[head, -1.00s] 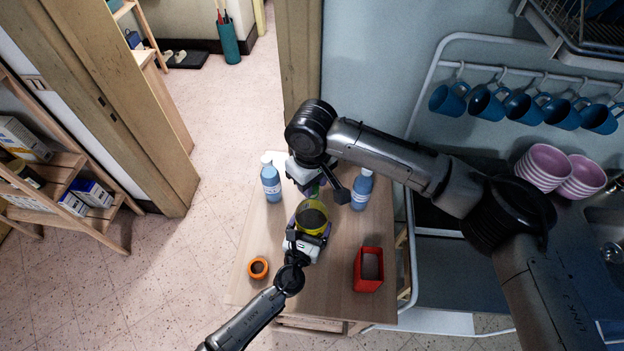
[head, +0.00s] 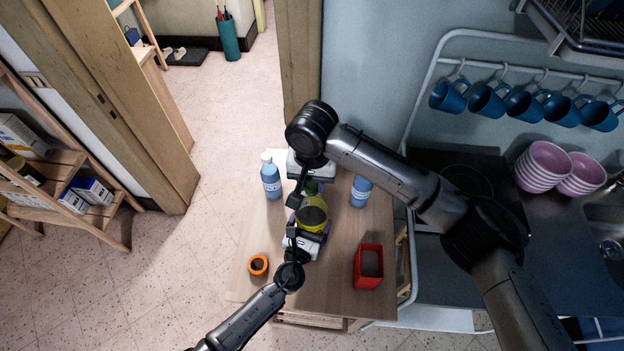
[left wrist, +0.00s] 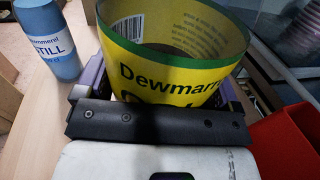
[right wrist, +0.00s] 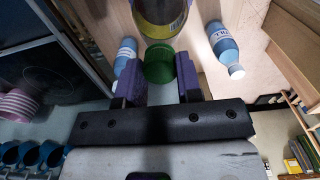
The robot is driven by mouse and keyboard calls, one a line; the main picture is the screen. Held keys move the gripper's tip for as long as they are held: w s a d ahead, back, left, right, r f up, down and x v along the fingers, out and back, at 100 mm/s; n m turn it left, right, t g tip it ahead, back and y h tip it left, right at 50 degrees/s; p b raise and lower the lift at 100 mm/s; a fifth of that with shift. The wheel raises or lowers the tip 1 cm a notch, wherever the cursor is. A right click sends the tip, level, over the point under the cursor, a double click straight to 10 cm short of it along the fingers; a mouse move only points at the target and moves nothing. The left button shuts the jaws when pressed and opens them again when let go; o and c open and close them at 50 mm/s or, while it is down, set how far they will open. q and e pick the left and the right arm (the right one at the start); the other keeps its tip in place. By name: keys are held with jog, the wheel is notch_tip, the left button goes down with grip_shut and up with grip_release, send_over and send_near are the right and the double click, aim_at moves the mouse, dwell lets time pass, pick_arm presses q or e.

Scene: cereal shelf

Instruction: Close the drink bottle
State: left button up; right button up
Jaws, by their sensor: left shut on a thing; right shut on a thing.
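The drink bottle (head: 313,214) has a yellow label with a green edge. It stands over the small wooden table, and its label (left wrist: 170,75) fills the top of the left wrist view. My left gripper (head: 308,234) is shut around it from the near side. My right gripper (right wrist: 160,82) is shut on a green cap (right wrist: 159,66), held between its purple pads. In the head view the green cap (head: 312,188) shows just beyond the bottle, partly hidden by my right gripper. In the right wrist view the cap overlaps the bottle (right wrist: 163,18); I cannot tell whether they touch.
Two blue bottles stand on the table (head: 325,285), one to the left (head: 271,180) and one to the right (head: 361,190). An orange ring-like cup (head: 258,266) and an open red box (head: 368,267) sit near the front. Blue mugs (head: 490,101) hang at the right.

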jog(key=m, duration=0.4)
jog(key=shift+m, duration=0.4)
jog(key=m, duration=0.4)
jog(key=shift+a+m, duration=0.1)
jog(key=shift+m, duration=0.2)
jog(key=m, duration=0.4)
jog(key=shift+m, duration=0.3)
jog(key=m, duration=0.5)
jog(key=o, duration=0.9)
jog(key=shift+r, duration=2.25)
jog(key=shift+c, duration=0.2)
